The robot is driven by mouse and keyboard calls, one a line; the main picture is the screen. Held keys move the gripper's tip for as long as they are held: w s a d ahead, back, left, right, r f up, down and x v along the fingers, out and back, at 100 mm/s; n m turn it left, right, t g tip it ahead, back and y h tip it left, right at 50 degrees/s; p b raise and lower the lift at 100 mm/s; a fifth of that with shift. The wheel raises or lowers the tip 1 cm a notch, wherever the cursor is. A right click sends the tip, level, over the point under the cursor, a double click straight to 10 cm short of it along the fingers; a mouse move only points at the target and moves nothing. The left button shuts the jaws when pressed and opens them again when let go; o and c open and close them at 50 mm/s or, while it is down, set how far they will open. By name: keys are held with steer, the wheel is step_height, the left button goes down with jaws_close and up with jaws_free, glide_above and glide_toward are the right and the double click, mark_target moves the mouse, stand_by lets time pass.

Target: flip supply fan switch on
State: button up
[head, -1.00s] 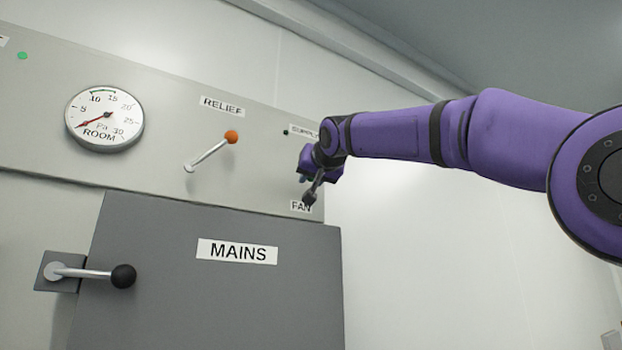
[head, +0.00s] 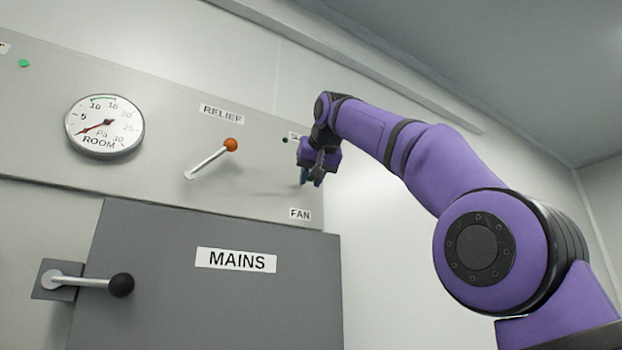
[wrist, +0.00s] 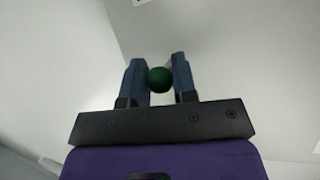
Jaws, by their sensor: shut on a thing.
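In the wrist view, a dark green ball knob (wrist: 160,79) sits between the two blue fingers of my gripper (wrist: 161,72), which is shut on it. In the head view my gripper (head: 311,178) is at the right end of the grey panel, between the partly covered SUPPLY label (head: 293,136) and the FAN label (head: 300,214). The lever behind the knob is hidden by my gripper, so its exact angle cannot be told.
A relief lever with an orange knob (head: 230,145) is left of my gripper. A round ROOM gauge (head: 104,126) is further left. Below are the grey MAINS cabinet (head: 205,300) and its black-knobbed handle (head: 121,285). Right of the panel is bare wall.

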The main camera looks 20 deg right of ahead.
steer(key=shift+r, duration=0.15)
stand_by(0.6)
steer(key=o, duration=0.9)
steer(key=shift+v, duration=3.75)
steer(key=shift+r, duration=0.1)
steer(key=s+d+f+g, duration=0.2)
steer(key=s+f, duration=0.6)
steer(key=f, duration=1.1)
steer(key=s+d+f+n+g, duration=0.1)
steer(key=s+f, duration=0.8)
steer(key=f, duration=1)
steer(key=s+d+f+g, duration=0.4)
steer(key=s+f, duration=0.5)
steer(key=f, duration=1)
steer(key=shift+f, duration=0.15)
